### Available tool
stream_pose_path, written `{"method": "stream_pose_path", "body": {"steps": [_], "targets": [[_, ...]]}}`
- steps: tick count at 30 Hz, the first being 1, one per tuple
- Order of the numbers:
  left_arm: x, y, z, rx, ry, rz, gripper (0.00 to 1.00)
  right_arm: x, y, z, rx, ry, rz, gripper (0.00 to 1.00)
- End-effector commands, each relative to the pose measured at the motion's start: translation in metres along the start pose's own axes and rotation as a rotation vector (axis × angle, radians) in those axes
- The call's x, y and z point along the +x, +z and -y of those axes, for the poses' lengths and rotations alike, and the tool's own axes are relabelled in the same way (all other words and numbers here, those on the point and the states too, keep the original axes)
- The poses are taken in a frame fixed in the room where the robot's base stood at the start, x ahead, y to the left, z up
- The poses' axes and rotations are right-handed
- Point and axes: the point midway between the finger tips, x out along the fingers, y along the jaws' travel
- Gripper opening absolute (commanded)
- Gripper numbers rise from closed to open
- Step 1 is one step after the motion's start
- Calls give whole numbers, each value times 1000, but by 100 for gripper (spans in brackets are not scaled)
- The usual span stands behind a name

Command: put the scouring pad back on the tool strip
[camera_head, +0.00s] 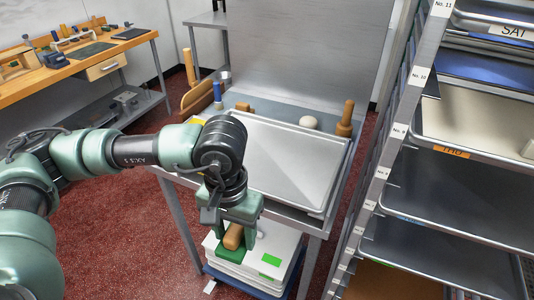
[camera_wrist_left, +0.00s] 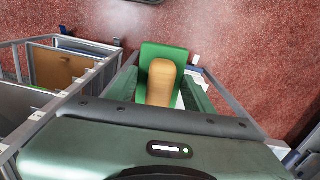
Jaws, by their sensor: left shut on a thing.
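The scouring pad (camera_head: 229,254), green with a wooden grip block, is held in my left gripper (camera_head: 233,236), below and in front of the steel table. It also shows in the left wrist view (camera_wrist_left: 162,51), with the wooden block (camera_wrist_left: 160,82) between the fingers. The left gripper is shut on it, pointing down, with the pad at the lower end. A grey-blue strip (camera_head: 276,113) runs along the table's back with several items on it; I cannot tell for sure that it is the tool strip. My right gripper is not in view.
A large metal tray (camera_head: 300,160) covers most of the tabletop. White stacked bins (camera_head: 262,245) stand beneath the table, close to the pad. A rolling-pin-like wooden tool (camera_head: 346,118) and a pale ball (camera_head: 308,122) stand at the back. A tray rack (camera_head: 400,135) closes off the right.

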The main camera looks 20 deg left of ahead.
Motion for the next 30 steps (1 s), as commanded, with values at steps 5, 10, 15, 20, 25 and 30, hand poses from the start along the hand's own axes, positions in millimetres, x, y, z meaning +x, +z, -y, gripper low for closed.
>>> {"method": "stream_pose_path", "body": {"steps": [5,10,15,20,25,30], "targets": [[-20,-1,0,0,2,-4,4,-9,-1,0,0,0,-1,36],[-38,-1,-1,0,2,-4,4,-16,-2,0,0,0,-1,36],[-45,0,0,0,0,-1,4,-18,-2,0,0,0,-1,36],[-44,0,0,0,0,-1,4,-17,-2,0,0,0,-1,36],[-36,0,-1,1,1,2,4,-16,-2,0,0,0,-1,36],[-15,1,-1,1,2,3,4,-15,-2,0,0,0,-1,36]]}}
